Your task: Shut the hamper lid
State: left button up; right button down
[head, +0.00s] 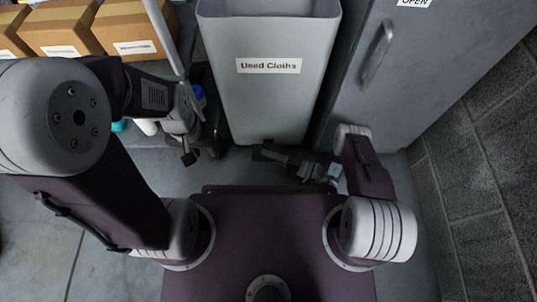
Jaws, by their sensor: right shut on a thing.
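The hamper (268,104) is a tall pale grey bin with a "Used Cloths" label, standing upright ahead of me. Its front rim shows near the top of the head view. Its top runs out of the picture, and I cannot make out the lid. My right gripper (266,153) is low in front of the hamper's base, pointing left. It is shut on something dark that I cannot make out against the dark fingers. My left gripper (189,157) hangs to the left of the hamper, apart from it. Its fingers are too small and dark to tell open from shut.
Several cardboard boxes (134,28) sit on a shelf unit at the upper left, with an upright post (166,38). A grey cabinet (402,75) with a handle stands close right of the hamper. A block wall (480,160) bounds the right. Floor (35,235) is clear at lower left.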

dwell(0.6)
jog(key=shift+f+n+y, duration=0.3)
jog(key=shift+f+n, duration=0.15)
jog(key=shift+n, duration=0.15)
jog(key=c, duration=1.5)
grip_release()
jog(key=shift+d, duration=0.1)
